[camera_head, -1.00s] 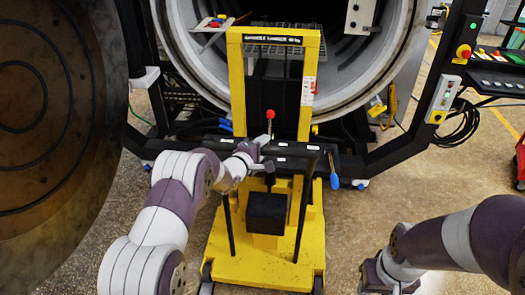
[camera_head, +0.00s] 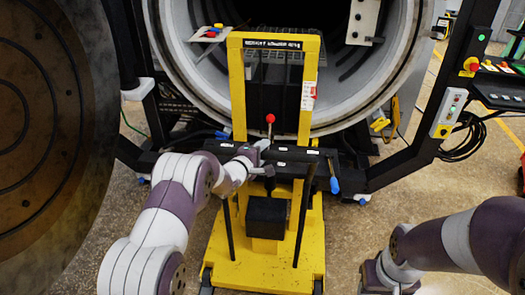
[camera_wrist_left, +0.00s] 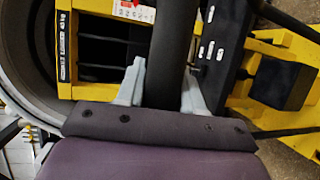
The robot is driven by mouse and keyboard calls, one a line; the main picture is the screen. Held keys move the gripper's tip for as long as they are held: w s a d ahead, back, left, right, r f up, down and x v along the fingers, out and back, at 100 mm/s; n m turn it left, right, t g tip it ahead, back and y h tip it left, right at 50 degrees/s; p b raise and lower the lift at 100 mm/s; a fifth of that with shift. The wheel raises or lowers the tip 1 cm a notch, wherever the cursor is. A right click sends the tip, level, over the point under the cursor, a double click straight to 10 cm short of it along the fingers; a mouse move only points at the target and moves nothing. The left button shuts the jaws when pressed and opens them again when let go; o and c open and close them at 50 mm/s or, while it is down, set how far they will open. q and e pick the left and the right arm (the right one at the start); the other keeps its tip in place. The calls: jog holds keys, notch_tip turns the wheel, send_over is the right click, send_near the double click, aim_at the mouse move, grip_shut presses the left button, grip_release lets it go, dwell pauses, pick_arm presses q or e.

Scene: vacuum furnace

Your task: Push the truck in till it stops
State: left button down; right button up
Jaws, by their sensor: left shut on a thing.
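The yellow truck (camera_head: 237,90) stands upright in front of the open round furnace (camera_head: 190,75). Its mast overlaps the furnace mouth, and its base reaches toward me. In the left wrist view, the fingers (camera_wrist_left: 163,92) sit either side of the dark bar (camera_wrist_left: 168,45). A red-knobbed lever (camera_head: 270,118) stands just beyond the bar. My right gripper (camera_head: 385,282) is low at the bottom right, apart from the truck, its jaws unclear. The front of the truck's base is hidden.
The round furnace door (camera_head: 50,130) stands open close on the left. A control box with buttons (camera_head: 449,113) and black frame posts (camera_head: 430,130) are on the right. A dark hose coil (camera_head: 466,135) hangs there. Bare floor (camera_head: 385,205) lies right of the truck.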

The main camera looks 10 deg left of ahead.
pick_arm(q)
jog(key=c, duration=0.8)
grip_release()
jog(key=b+v, duration=0.2)
jog(key=v, duration=1)
jog(key=shift+s+a, duration=0.15)
jog(key=shift+s, duration=0.15)
jog(key=shift+r, duration=0.1)
